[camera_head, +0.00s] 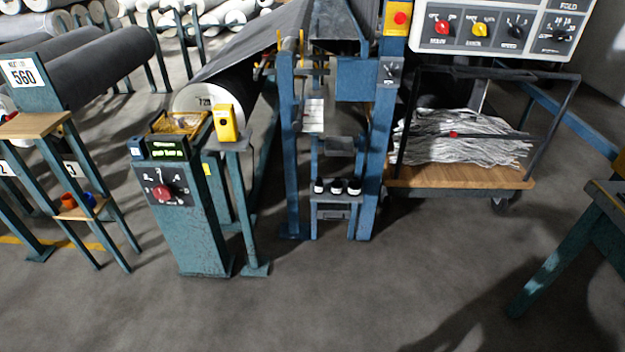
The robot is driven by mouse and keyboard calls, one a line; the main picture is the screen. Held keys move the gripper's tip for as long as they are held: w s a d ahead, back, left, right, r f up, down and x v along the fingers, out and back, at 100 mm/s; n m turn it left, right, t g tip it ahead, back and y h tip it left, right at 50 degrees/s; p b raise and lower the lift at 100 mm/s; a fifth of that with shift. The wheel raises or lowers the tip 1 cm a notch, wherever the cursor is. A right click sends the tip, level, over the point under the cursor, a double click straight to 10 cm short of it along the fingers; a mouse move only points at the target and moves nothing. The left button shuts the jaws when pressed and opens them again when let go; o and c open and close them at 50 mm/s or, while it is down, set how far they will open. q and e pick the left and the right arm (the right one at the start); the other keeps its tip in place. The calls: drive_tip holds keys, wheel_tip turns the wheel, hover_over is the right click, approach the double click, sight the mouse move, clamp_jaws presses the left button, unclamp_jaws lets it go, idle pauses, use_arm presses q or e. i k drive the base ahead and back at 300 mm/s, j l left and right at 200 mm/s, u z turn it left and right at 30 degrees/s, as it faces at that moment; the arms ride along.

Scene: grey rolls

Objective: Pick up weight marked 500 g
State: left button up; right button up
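Three small dark cylinders with pale tops or bands (336,186) stand side by side on a small shelf low on a blue machine frame. They may be weights, but they are too small for any marking to be read, so I cannot tell which one is 500 g. Neither of my grippers is in view.
A green pedestal (185,235) with a dial and a post with a yellow device (227,123) stand left of the blue frame (366,150). A wheeled cart (455,177) with crumpled grey material stands right. Grey rolls lie behind. The front floor (330,300) is clear.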

sight(319, 185)
drive_tip(key=i+j, duration=1.35)
